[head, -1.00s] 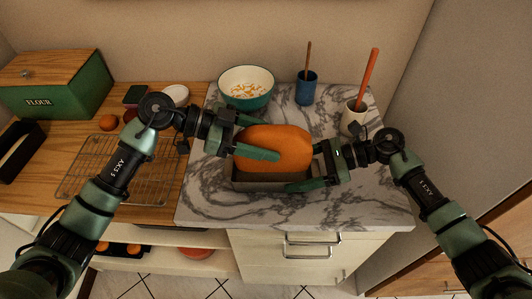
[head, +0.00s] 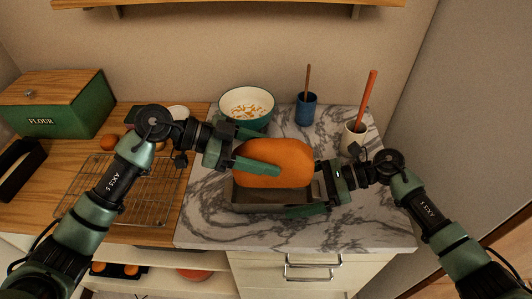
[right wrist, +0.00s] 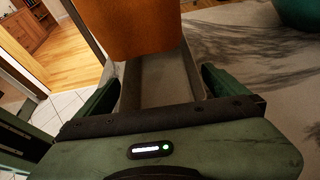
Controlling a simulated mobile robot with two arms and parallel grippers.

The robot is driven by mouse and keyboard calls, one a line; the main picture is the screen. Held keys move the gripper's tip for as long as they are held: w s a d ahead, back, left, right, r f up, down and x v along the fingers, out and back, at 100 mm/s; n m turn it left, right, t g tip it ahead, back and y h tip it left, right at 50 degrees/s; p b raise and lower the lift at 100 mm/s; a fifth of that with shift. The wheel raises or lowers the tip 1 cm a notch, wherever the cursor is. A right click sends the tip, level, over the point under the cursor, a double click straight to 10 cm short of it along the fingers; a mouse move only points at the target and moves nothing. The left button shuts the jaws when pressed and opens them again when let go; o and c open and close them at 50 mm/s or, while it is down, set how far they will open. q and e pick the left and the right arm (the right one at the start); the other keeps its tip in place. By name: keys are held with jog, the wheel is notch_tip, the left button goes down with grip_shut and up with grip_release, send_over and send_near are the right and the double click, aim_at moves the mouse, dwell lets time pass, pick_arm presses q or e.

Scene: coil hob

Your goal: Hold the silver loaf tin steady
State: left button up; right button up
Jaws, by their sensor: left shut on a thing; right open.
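The grey-silver loaf tin (head: 242,200) sits on the marble worktop, and it also shows in the right wrist view (right wrist: 160,85). My left gripper (head: 262,158) is shut on the orange-brown loaf (head: 290,162), with one green finger along its near side. The loaf is over the tin, its bottom about at rim height. The loaf also shows at the top of the right wrist view (right wrist: 138,25). My right gripper (head: 308,192) is open at the tin's right end. In the right wrist view its fingers (right wrist: 160,90) stand on either side of the tin, with no clear contact.
Behind the tin stand a teal bowl (head: 247,106), a blue cup (head: 306,110) and a white pot (head: 353,138) with an orange-handled utensil. A wire rack (head: 150,200) and the green flour box (head: 65,110) are on the wood at left. Marble in front is clear.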

pick_arm(q)
jog(key=shift+f+b, duration=1.35)
pick_arm(e)
jog(key=shift+v, duration=4)
jog(key=shift+r, duration=0.1)
